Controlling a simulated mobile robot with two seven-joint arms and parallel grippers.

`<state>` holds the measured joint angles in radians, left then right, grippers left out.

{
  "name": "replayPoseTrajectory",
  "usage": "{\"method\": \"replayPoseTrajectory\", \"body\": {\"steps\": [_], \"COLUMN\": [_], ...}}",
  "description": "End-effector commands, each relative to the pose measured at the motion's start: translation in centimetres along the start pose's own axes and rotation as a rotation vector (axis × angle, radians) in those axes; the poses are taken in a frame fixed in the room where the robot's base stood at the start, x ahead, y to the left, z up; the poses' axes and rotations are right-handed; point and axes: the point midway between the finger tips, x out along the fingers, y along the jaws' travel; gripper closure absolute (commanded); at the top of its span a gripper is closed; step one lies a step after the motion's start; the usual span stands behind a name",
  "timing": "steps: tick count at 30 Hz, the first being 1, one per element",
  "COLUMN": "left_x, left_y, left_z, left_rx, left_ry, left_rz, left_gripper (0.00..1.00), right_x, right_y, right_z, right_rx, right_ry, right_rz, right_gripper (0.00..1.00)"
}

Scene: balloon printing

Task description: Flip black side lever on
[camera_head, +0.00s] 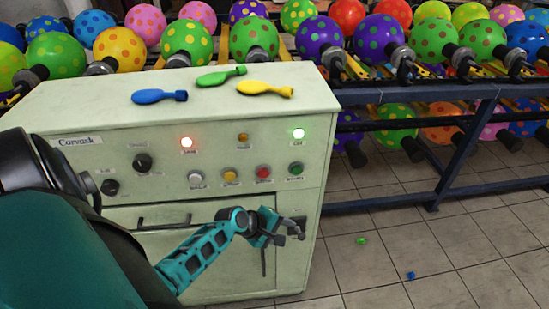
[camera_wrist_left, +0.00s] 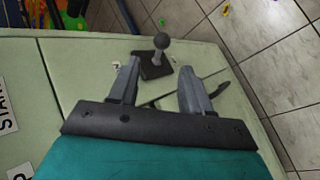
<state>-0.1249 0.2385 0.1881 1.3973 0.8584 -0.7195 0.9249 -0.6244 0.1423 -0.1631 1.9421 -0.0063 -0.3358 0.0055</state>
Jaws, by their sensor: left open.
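The black side lever (camera_wrist_left: 161,46) has a ball knob on a square black base and stands out from the cabinet panel in the left wrist view. In the head view its spot at the panel's lower right is partly hidden behind my left gripper (camera_head: 289,233). The left gripper also shows in the left wrist view (camera_wrist_left: 158,82), open and empty. Its fingers point towards the lever, which lies just beyond the fingertips and between their lines. I cannot tell any touch. The pale green cabinet (camera_head: 90,105) carries the lever. My right gripper is in neither view.
The cabinet front has black knobs (camera_head: 143,162), several coloured buttons (camera_head: 263,172) and a door handle (camera_head: 164,222). Blue, green and yellow flat balloons (camera_head: 265,88) lie on top. Racks of dotted balloons (camera_head: 375,38) stand behind. Tiled floor (camera_head: 430,245) to the right is mostly free.

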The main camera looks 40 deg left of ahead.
Motion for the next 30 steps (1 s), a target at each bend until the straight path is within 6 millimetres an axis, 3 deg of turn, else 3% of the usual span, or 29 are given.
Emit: {"method": "replayPoseTrajectory", "body": {"steps": [4,10,30], "left_x": [-2.0,-3.5,-3.7], "left_y": [-0.1,-0.1,-0.2], "left_z": [0.0,0.0,0.2], "left_rx": [0.002,0.001,0.016], "left_ry": [0.001,0.0,0.002], "left_rz": [-0.002,-0.002,-0.003], "left_gripper": [0.52,0.52,0.52], "right_x": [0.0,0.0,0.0], "right_y": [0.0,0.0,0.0], "right_z": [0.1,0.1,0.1], "right_rx": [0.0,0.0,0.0], "right_ry": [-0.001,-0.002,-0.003], "right_rz": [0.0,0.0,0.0], "right_gripper": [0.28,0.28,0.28]}}
